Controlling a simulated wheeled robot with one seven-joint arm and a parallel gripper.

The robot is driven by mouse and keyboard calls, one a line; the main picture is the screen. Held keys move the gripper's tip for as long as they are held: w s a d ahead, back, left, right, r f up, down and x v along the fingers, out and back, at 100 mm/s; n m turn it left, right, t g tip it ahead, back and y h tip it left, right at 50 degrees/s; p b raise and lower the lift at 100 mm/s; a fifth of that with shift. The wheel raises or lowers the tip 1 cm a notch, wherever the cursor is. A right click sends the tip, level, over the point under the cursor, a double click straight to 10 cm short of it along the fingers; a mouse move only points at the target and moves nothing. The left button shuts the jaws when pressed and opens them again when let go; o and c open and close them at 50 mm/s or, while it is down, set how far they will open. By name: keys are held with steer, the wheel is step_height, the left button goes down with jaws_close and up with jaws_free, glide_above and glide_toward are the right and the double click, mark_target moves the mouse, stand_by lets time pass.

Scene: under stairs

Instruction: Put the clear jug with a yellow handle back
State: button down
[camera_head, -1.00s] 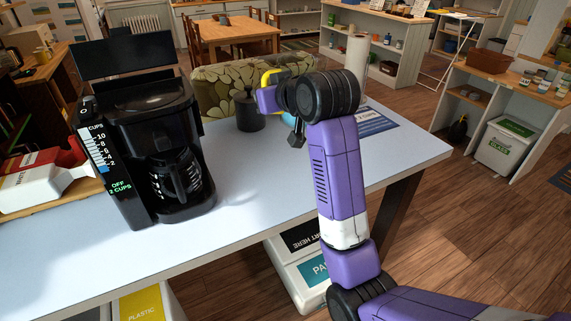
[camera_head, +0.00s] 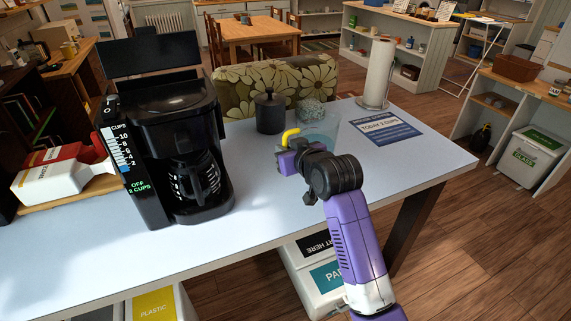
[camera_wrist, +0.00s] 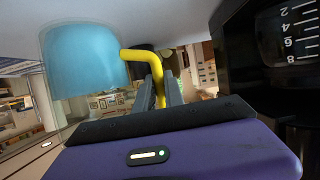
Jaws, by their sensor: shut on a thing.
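The clear jug (camera_head: 325,130) has a yellow handle (camera_head: 289,133) and holds blue-tinted water. In the head view it is at the table's middle, partly hidden behind my gripper (camera_head: 290,143). In the wrist view the jug (camera_wrist: 85,60) is at the left, and my gripper (camera_wrist: 158,88) is shut on its yellow handle (camera_wrist: 140,55). The jug looks upright and low over the table; I cannot tell whether its base touches. The black coffee maker (camera_head: 170,115) stands left of my gripper with its carafe (camera_head: 192,180) in place. Its side panel reads "OFF 2 CUPS".
A red-and-white carton (camera_head: 65,175) lies left. The table's front middle is clear.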

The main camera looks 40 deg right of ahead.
steer(key=shift+f, duration=2.5)
steer(key=c, duration=1.4)
jaws_free()
steer(key=shift+f, duration=0.2)
steer(key=shift+c, duration=0.2)
steer(key=shift+r, duration=0.15)
steer(key=v, duration=1.2)
